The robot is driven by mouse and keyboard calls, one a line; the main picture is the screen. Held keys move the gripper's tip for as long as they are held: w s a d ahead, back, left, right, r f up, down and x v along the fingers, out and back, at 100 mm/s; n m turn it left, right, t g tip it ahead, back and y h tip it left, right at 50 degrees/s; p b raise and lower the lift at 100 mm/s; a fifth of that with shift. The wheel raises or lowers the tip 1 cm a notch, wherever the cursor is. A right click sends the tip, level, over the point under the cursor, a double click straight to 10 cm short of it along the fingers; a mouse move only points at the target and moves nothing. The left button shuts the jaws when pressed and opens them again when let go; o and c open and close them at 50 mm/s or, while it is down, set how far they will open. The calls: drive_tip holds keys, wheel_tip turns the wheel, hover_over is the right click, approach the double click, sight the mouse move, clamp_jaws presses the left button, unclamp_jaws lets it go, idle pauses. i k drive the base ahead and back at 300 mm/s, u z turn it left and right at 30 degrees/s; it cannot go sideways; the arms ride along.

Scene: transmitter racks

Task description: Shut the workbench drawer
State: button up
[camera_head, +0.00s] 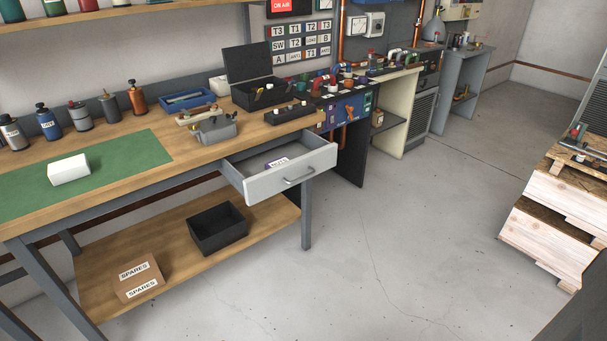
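The workbench (190,152) has a wooden top and grey legs and runs along the left and back wall. Its grey drawer (262,186) is pulled out from under the right end of the top. The drawer front (310,171) faces the open floor and carries a bar handle (300,180). A small white labelled item (277,162) lies inside the drawer. My gripper does not show in this view.
Clear concrete floor (400,240) lies in front of the drawer. Stacked wooden crates (562,205) stand at the right. On the bench's lower shelf are a black bin (218,232) and a cardboard box marked SPARES (138,277). A vise (213,130) sits above the drawer.

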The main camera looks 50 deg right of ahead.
sight(310, 154)
drive_tip(key=z, duration=4.3)
drive_tip(key=i, duration=0.1)
drive_tip(key=u, duration=2.8)
drive_tip(key=i, duration=0.6)
drive_tip(key=z, duration=0.15)
drive_tip(key=k, duration=0.6)
drive_tip(key=u, duration=0.1)
